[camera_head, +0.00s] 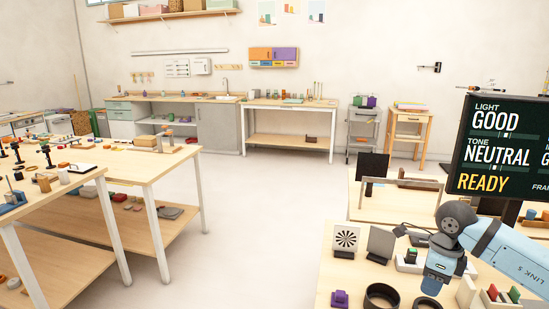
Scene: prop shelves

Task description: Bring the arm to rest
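My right arm (508,253), with a blue link marked "LINK 5", comes in from the right edge over the near right table. No held object shows. My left arm and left gripper are not in view.
The near right table (352,268) holds a fan-patterned panel (345,240), a dark panel (381,243), dark rings (382,296) and a purple block (340,299). A large screen (503,150) stands behind the arm. Workbenches (150,165) with small items stand at left. The floor between is clear.

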